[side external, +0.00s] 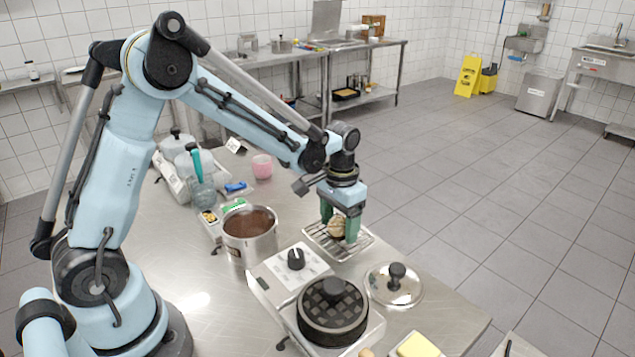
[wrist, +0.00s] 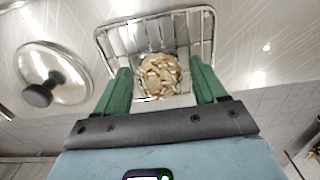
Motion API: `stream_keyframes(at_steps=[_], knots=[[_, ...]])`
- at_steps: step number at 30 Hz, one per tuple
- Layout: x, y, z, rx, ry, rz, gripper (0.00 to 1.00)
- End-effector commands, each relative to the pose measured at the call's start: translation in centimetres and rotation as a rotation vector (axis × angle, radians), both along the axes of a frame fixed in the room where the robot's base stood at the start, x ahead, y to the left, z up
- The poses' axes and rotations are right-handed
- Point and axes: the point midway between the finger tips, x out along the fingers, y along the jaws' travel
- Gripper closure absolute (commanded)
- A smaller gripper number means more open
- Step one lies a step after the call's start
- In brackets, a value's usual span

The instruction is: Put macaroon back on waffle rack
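The macaroon (side external: 337,229) is a round, pale brown, rough-topped piece at the wire waffle rack (side external: 311,229). In the wrist view the macaroon (wrist: 158,76) shows flaky pale pieces on top, with the rack's bars (wrist: 105,42) around and behind it. My gripper (side external: 340,226) points down over the rack, its green fingers on either side of the macaroon. In the wrist view my gripper (wrist: 161,70) is open, with a narrow gap between each finger and the macaroon. The macaroon's underside is hidden, so its contact with the bars cannot be seen.
A waffle iron (side external: 333,312) stands in front of the rack, and a steel lid (side external: 394,284) with a black knob lies to its right. A pot of brown contents (side external: 250,236) stands to the left. Butter (side external: 418,345) is near the front. The table edge runs close to the rack's right.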

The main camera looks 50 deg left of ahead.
Motion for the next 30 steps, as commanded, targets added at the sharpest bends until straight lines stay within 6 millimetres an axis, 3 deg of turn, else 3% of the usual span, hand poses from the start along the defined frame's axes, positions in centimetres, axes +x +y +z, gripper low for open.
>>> stream_keyframes(at_steps=[11, 24, 30], knots=[[0.0, 0.0, 1.2, 0.000, 0.000, 0.000, 0.29], [0.0, 0.0, 9.1, 0.000, 0.000, 0.000, 0.29], [0.0, 0.0, 11.5, 0.000, 0.001, 0.000, 0.29]])
